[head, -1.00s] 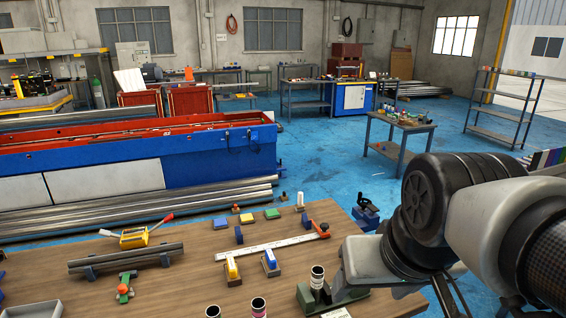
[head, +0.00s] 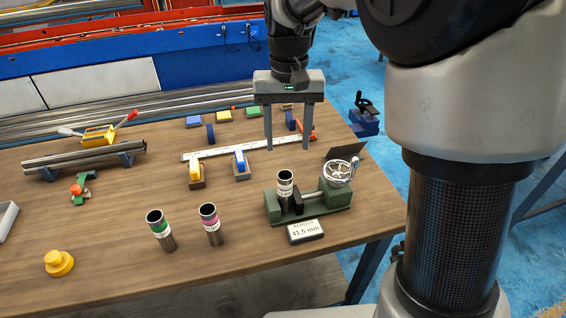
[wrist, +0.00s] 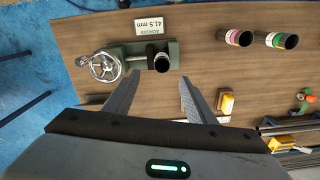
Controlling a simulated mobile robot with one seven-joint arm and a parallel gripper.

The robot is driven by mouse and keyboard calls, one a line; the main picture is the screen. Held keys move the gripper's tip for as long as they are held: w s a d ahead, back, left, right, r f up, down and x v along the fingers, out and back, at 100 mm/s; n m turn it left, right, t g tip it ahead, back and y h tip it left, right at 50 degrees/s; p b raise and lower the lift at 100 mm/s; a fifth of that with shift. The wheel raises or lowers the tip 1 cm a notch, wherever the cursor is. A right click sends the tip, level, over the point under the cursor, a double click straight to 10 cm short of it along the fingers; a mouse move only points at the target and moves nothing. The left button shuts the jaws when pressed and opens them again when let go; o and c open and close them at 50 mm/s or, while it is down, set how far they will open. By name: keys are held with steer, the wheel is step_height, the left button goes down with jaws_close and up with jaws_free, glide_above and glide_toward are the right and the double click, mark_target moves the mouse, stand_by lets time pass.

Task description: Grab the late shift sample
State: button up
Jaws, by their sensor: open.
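Three short metal tubes stand on the wooden bench; I cannot tell from their labels which is the late shift sample. One with a white band (head: 285,190) is upright in a green vise-like gauge (head: 318,212), and shows in the wrist view (wrist: 161,62). One has a pink band (head: 211,225), also in the wrist view (wrist: 236,38). One has a green band (head: 160,231), also in the wrist view (wrist: 276,40). My gripper (head: 288,144) is open and empty, fingers down, above the bench behind the gauge. The wrist view shows its fingers (wrist: 160,78) apart, with the white-banded tube beyond the gap.
A display (head: 305,231) reads 41.5 mm in front of the gauge, which has a handwheel (head: 340,172). A ruler (head: 215,154) and yellow and blue blocks lie behind the tubes. A yellow knob-like piece (head: 59,263) sits front left. The bench's front middle is clear.

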mark_target(285, 187)
step_height(285, 187, down, 11)
steer(key=shift+s+r+b, duration=0.1)
steer(key=shift+b, duration=0.75)
steer(key=shift+w+a+f+b, duration=0.15)
steer(key=shift+f+b, duration=0.1)
steer(key=shift+f, duration=1.15)
steer(key=shift+w+a+f+b, duration=0.15)
steer(key=shift+f+b, duration=0.1)
steer(key=shift+f, duration=1.15)
steer(key=shift+s, duration=0.1)
steer(key=shift+r, duration=0.1)
jaws_close()
